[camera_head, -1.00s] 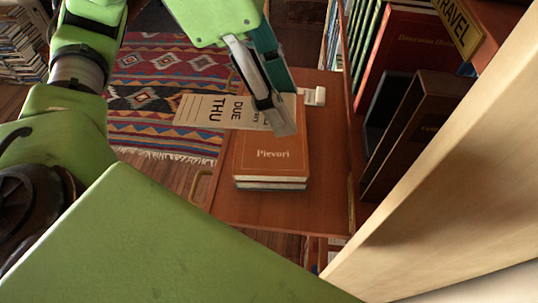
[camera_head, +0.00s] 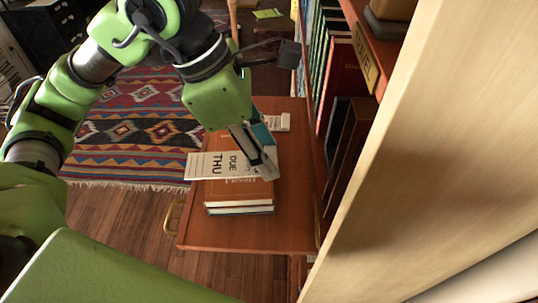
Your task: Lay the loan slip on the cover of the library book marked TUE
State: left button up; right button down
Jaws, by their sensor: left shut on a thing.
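The loan slip (camera_head: 205,165) is a pale card that reads "DUE THU". My left gripper (camera_head: 262,160) is shut on its right end. The slip is over the upper book, and its left end sticks out past the book's left edge. That book (camera_head: 236,191) has an orange-brown cover with a title partly hidden by the slip. It lies on another book (camera_head: 240,209) on a wooden shelf board. I cannot tell whether the slip touches the cover. No TUE mark is readable. My right gripper is out of view.
A small white item (camera_head: 278,122) lies behind the books on the wooden board (camera_head: 285,225). A bookcase with upright books (camera_head: 325,60) and a pale panel (camera_head: 410,140) close off the right. A patterned rug (camera_head: 130,120) covers the floor at left.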

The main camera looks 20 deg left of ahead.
pick_arm(q)
jog(key=shift+w+f, duration=0.9)
jog(key=shift+f, duration=0.2)
jog(key=f, duration=0.2)
jog(key=f+p, duration=0.1)
jog(key=shift+w+f, duration=0.25)
jog(key=shift+f, duration=0.1)
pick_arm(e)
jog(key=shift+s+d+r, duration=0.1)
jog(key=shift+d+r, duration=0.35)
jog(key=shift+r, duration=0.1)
pick_arm(q)
jog(key=shift+f+b, duration=0.2)
jog(key=shift+b, duration=0.1)
jog(key=o, duration=0.7)
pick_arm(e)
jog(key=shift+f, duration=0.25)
pick_arm(q)
jog(key=shift+r, duration=0.1)
